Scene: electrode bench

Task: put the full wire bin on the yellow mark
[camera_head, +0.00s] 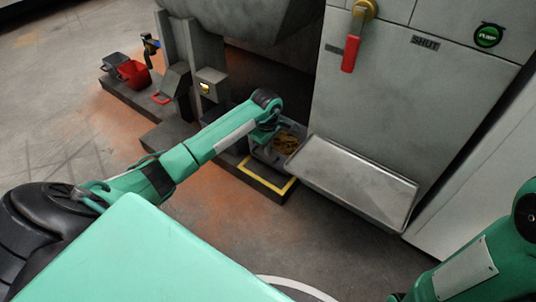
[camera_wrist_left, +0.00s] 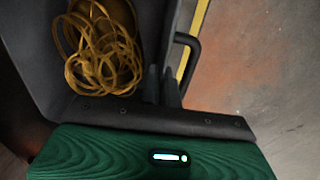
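The wire bin (camera_head: 262,153) is a grey open box with tangled yellow wire (camera_head: 288,141) in it, at the centre of the head view. In the left wrist view the bin (camera_wrist_left: 32,50) fills the upper left, with wire coils (camera_wrist_left: 100,50) inside. My left gripper (camera_wrist_left: 162,88) has its dark fingers close together at the bin's right wall, near a side handle (camera_wrist_left: 192,62), and appears shut on that wall. The yellow mark (camera_head: 262,183) is an outline on a low dark ledge. The bin overlaps its far part in the head view; I cannot tell whether it touches down.
A sloping metal tray (camera_head: 350,183) is close to the right of the bin, below a grey cabinet (camera_head: 410,100) with a red lever (camera_head: 349,54). A red bin (camera_head: 133,74) and a dark bin (camera_head: 115,61) stand far left. Open floor (camera_head: 215,215) lies in front of the ledge.

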